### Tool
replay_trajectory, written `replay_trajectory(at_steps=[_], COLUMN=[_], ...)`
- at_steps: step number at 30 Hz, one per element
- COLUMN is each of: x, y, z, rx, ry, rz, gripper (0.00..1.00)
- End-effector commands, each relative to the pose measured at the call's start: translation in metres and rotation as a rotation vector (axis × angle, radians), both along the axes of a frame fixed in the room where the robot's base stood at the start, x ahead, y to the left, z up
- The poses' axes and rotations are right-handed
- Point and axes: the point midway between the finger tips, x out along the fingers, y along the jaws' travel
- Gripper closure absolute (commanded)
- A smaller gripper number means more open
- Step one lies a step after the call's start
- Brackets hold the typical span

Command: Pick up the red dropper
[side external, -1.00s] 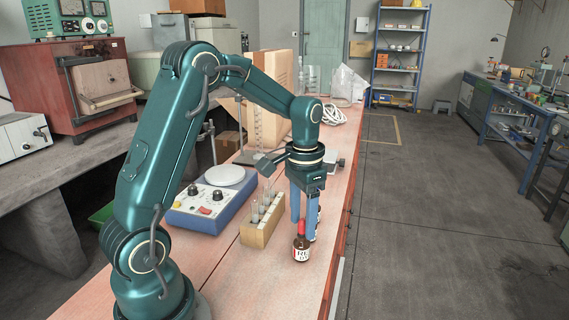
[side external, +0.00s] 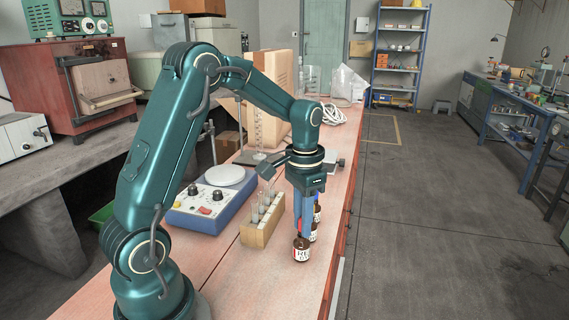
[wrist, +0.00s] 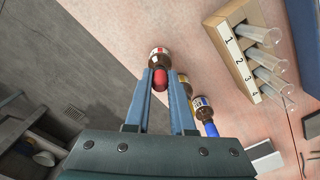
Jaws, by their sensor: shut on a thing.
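The red dropper is a brown bottle (side external: 301,251) with a white label, standing upright on the bench near its front right edge. In the wrist view the bottle (wrist: 159,58) shows its red cap (wrist: 160,79) between my blue fingers. My gripper (side external: 303,234) points down and is shut on the red cap; it also shows in the wrist view (wrist: 162,82). The bottle's base appears to rest on the bench.
Two more brown bottles stand close behind, one with a blue cap (wrist: 211,129); a finger partly covers the other (wrist: 182,99). A wooden rack of glass tubes (side external: 262,229) and a blue hotplate (side external: 210,203) stand to the left. The bench edge is close on the right.

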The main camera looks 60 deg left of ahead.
Motion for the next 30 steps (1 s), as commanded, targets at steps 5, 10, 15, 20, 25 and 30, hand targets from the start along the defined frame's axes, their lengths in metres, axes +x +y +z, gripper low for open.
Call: replay_trajectory(at_steps=[5, 10, 15, 20, 25, 30], x=[0.001, -0.007, -0.033, -0.056, -0.072, -0.079], y=[0.000, 0.009, 0.036, 0.060, 0.077, 0.084], z=[0.019, 0.044, 0.065, 0.085, 0.099, 0.108], rx=[0.002, 0.002, 0.003, 0.002, 0.001, 0.001], ry=[-0.003, -0.001, -0.002, -0.001, 0.001, 0.001], rz=[0.001, 0.008, 0.012, 0.011, 0.006, 0.003], gripper=[0.94, 0.94, 0.94, 0.94, 0.94, 0.94])
